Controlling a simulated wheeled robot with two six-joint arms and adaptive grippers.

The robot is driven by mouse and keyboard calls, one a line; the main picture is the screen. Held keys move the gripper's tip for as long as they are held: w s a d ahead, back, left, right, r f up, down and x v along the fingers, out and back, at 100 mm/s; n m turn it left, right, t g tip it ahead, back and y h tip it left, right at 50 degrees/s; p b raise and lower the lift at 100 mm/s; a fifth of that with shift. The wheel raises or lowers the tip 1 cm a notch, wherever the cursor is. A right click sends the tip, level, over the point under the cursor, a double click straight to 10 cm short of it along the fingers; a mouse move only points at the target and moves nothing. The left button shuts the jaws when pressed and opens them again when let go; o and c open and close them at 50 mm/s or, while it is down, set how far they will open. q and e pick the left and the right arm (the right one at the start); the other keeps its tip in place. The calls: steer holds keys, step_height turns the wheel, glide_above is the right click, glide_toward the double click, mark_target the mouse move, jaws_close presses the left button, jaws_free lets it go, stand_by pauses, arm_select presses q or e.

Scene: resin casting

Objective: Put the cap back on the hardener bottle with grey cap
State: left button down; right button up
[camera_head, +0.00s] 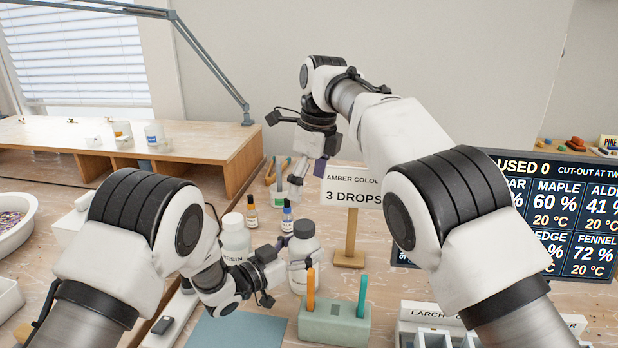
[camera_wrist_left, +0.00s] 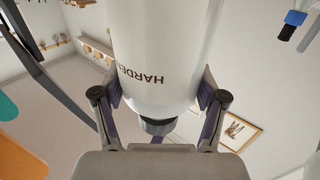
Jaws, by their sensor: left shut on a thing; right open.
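The hardener bottle (camera_head: 303,252) is white and upright to the right of the resin bottle. Its dark grey cap (camera_head: 304,229) is at its top in the head view. The bottle (camera_wrist_left: 165,50) also shows upside down in the left wrist view, with the cap (camera_wrist_left: 158,126) at its neck; I cannot tell how tightly it sits. My left gripper (camera_head: 287,263) is shut on the bottle's body, with one finger on each side in the wrist view. My right gripper (camera_head: 307,177) is open and empty, above and behind the bottle, near the sign.
The white resin bottle (camera_head: 235,237) stands just left of the hardener. A green holder (camera_head: 334,322) with upright sticks is in front. A sign (camera_head: 350,193) on a wooden stand is behind right.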

steer(key=shift+s+d+r, duration=0.1)
steer(key=shift+d+r, duration=0.05)
steer(key=shift+r, duration=0.5)
steer(key=shift+d+r, duration=0.1)
steer(key=shift+r, duration=0.55)
arm_select(q)
jaws_free()
steer(key=shift+a, duration=0.1)
steer(key=v, duration=1.1)
steer(key=shift+s+a, duration=0.3)
